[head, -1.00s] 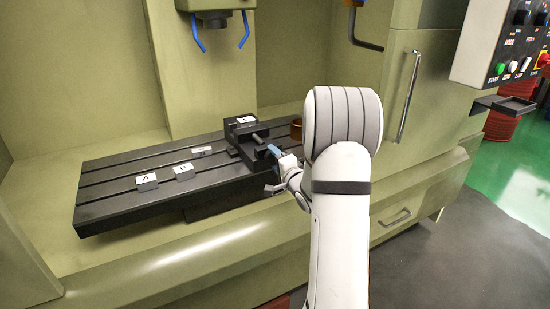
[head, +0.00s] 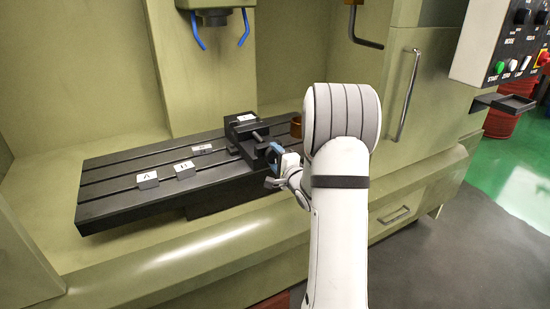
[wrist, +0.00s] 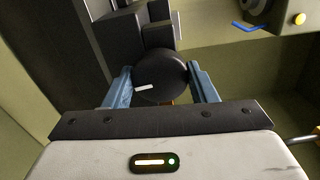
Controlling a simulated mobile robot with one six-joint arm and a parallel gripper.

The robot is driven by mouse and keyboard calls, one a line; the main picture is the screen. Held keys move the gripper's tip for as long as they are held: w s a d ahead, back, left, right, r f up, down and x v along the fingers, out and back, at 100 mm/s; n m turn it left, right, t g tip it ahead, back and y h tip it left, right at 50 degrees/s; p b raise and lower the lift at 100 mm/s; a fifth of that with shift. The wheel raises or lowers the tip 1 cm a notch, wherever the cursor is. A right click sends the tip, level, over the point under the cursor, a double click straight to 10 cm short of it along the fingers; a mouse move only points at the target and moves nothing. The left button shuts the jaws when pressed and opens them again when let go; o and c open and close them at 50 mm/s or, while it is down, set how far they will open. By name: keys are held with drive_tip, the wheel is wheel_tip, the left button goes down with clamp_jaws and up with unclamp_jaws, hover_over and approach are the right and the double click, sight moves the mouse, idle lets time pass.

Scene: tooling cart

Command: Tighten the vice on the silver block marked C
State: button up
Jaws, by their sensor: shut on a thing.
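The black vice (head: 243,131) sits on the slotted machine table, with a white label on top that is too small to read. My gripper (head: 273,155) is at the vice's near end. In the wrist view my gripper (wrist: 162,88) has its blue fingers on both sides of a round black knob (wrist: 160,72) with a white mark, shut on it. Block A (head: 147,182) and block B (head: 184,172) lie on the table left of the vice. A third labelled block (head: 202,151) lies behind them. I cannot make out a C or what is between the jaws.
The slotted table (head: 110,207) is mostly clear at the left. A brown cup (head: 297,128) stands right of the vice. Blue nozzles (head: 198,30) hang from the spindle head above. A door handle (head: 408,95) and a control panel (head: 508,45) are at the right.

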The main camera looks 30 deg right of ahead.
drive_tip(key=o, duration=1)
drive_tip(key=shift+c, duration=0.2)
drive_tip(key=s, duration=0.8)
drive_tip(key=shift+d+b, duration=0.15)
drive_tip(key=shift+b, duration=0.3)
drive_tip(key=shift+w, duration=0.1)
